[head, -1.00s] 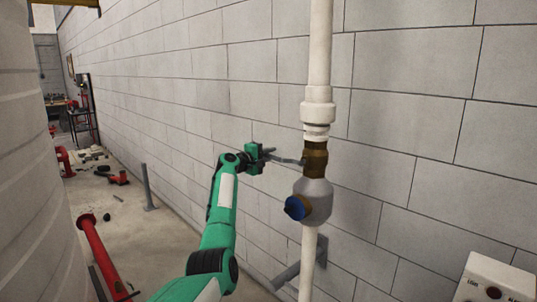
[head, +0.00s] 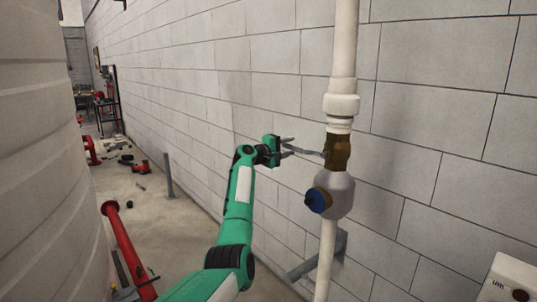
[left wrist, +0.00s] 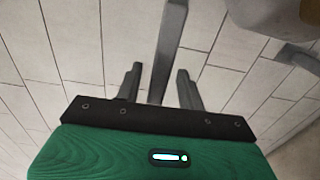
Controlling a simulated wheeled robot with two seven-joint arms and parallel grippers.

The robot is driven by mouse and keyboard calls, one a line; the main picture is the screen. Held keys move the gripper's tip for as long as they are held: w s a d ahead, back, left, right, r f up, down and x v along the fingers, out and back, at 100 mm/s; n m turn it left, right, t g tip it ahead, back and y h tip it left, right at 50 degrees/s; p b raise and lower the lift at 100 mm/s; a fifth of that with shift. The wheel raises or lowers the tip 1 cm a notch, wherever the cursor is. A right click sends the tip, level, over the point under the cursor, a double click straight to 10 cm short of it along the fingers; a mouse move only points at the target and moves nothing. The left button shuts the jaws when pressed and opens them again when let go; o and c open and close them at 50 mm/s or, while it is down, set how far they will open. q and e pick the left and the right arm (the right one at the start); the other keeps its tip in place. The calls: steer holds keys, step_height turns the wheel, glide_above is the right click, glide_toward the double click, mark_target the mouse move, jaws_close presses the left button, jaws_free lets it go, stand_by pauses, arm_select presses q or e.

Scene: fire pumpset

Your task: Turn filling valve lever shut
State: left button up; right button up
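The filling valve has a brass body (head: 337,152) on the white vertical pipe, above a grey fitting with a blue cap. Its grey lever (head: 312,153) points left from the brass body towards my left gripper (head: 290,147). The gripper's two fingers show apart in the head view. In the left wrist view the lever (left wrist: 169,45) is a grey bar running down between the spread fingers (left wrist: 158,78), with a gap on each side. The lever's near end is close to the gripper's palm. My right gripper is in neither view.
A grey block wall (head: 430,100) stands close behind the pipe (head: 344,50). A large pale tank (head: 40,160) fills the left side. A white box (head: 512,272) is at the lower right.

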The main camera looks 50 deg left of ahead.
arm_select(q)
steer(key=s+a+b, duration=0.1)
steer(key=s+b, duration=0.3)
steer(key=s, duration=0.8)
